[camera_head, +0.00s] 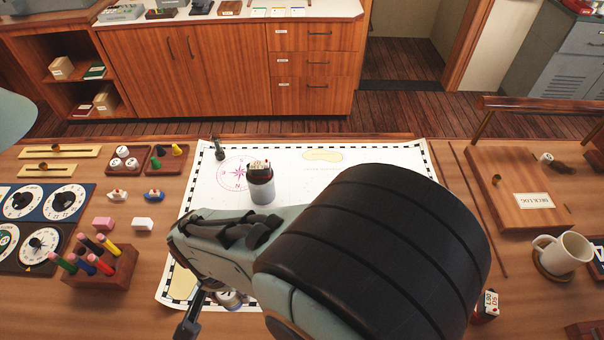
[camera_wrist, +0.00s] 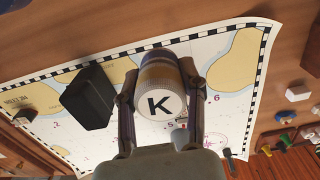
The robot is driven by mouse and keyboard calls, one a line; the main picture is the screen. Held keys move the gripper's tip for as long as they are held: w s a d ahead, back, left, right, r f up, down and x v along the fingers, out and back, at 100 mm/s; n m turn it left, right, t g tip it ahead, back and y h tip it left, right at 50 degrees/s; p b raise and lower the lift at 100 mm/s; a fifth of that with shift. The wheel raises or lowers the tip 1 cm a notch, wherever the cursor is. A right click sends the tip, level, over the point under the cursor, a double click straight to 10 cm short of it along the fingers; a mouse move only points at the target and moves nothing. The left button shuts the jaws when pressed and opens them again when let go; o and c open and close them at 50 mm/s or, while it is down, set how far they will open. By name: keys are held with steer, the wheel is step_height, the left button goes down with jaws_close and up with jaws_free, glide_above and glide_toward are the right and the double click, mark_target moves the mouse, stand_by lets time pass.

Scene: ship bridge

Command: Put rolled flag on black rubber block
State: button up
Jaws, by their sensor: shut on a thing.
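The rolled flag, a pale cylinder with a black K on its white end (camera_wrist: 160,103), sits between the two fingers of my gripper (camera_wrist: 158,78) in the wrist view. The fingers are shut on its sides. In the head view part of a pale round thing, likely this flag (camera_head: 229,299), shows beneath my arm, beside one finger. The black rubber block (camera_wrist: 88,97) lies on the chart, left of the flag in the wrist view and apart from it. My arm seems to hide the block in the head view. The height of the flag above the chart is unclear.
The chart (camera_head: 215,180) covers the middle of the wooden desk. A grey cylinder with a dark labelled top (camera_head: 261,186) stands on it. A pen holder (camera_head: 101,270) stands left; a mug (camera_head: 562,252) and a deck log board (camera_head: 515,190) are right.

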steer(key=w+d+r+m, duration=0.2)
steer(key=w+d+m, duration=0.15)
steer(key=d, duration=0.45)
steer(key=w+d+r+m, duration=0.3)
steer(key=w+d, duration=0.1)
steer(key=d, duration=0.3)
steer(key=shift+m, duration=0.35)
steer(key=f, duration=0.8)
steer(key=shift+w+d, duration=0.15)
steer(key=shift+d, duration=0.25)
steer(key=shift+f, duration=0.1)
steer(key=o, duration=1)
